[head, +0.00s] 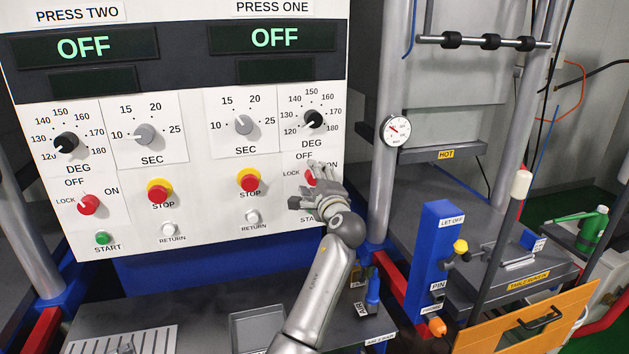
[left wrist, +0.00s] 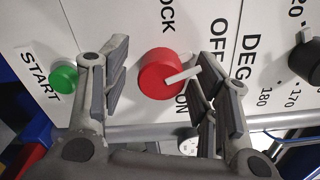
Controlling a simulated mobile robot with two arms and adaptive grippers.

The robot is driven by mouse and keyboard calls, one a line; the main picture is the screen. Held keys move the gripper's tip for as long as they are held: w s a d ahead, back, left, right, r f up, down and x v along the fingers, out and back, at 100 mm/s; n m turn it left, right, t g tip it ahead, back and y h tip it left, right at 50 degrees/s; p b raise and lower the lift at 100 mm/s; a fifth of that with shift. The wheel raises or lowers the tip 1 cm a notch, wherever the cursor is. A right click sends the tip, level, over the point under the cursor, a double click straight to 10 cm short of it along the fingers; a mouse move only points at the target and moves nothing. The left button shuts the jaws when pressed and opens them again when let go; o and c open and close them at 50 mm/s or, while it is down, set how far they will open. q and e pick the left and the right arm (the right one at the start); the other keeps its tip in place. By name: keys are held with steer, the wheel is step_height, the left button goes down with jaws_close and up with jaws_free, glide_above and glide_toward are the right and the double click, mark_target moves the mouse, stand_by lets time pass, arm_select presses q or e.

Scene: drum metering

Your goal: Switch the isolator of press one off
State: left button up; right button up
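The isolator of press one is a red round knob (head: 310,177) with a pale pointer bar, low on the white panel under the PRESS ONE display (head: 273,38), which reads OFF. It shows clearly in the left wrist view (left wrist: 158,80), its bar lying toward the side between the OFF and ON labels. My left gripper (head: 306,186) is at this knob and partly hides it in the head view. In the left wrist view, my left gripper's fingers (left wrist: 155,85) stand apart on either side of the knob, with the right finger close to the bar's tip. My right gripper is not in view.
A green START button (left wrist: 64,78) is beside one finger. The DEG dial (head: 314,119), red STOP button (head: 249,180) and white RETURN button (head: 252,217) are nearby. A steel column (head: 388,160) with a gauge (head: 395,131) stands right of the panel.

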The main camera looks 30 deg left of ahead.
arm_select(q)
steer(key=v, duration=1.2)
stand_by(0.4)
